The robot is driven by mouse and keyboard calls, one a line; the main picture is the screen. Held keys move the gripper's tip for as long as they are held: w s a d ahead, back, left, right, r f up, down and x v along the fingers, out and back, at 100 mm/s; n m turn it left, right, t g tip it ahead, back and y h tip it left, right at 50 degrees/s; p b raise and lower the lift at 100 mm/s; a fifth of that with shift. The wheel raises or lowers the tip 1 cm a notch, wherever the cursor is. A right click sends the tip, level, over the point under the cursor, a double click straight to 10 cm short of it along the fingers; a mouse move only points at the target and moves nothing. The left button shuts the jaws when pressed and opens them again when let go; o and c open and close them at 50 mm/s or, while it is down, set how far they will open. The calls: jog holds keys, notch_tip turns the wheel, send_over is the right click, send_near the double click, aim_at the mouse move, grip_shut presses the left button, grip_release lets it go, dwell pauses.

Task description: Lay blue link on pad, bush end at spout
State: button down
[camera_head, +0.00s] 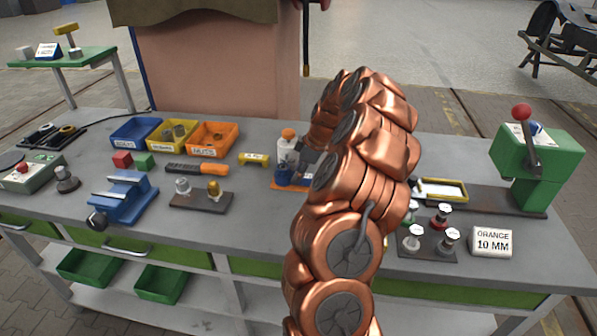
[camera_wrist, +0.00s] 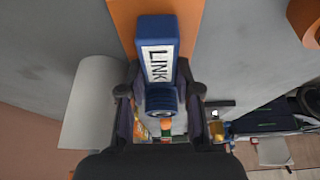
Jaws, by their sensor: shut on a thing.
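The blue link (camera_wrist: 155,40) with a white LINK label is between the two fingers of my gripper (camera_wrist: 158,98) in the wrist view. A round, ribbed dark blue part (camera_wrist: 160,97) of it shows between the fingers. My gripper is shut on it. The orange pad (camera_wrist: 128,12) lies behind the link. In the head view, blue (camera_head: 284,177) shows at my gripper (camera_head: 300,168), over the orange pad (camera_head: 278,188). Whether the link touches the pad cannot be told. A white bottle with an orange cap (camera_head: 288,134) stands beside it; no spout is clear.
Blue, yellow and orange bins (camera_head: 213,139) stand behind. Right of my arm are a yellow-rimmed tray (camera_head: 442,190) and a green press (camera_head: 540,165).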

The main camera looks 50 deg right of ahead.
jog(key=shift+f, duration=0.15)
jog(key=c, duration=0.8)
grip_release()
jog(key=shift+r, duration=0.2)
jog(key=b+v, duration=0.3)
jog(key=v, duration=0.9)
jog(key=shift+b, duration=0.35)
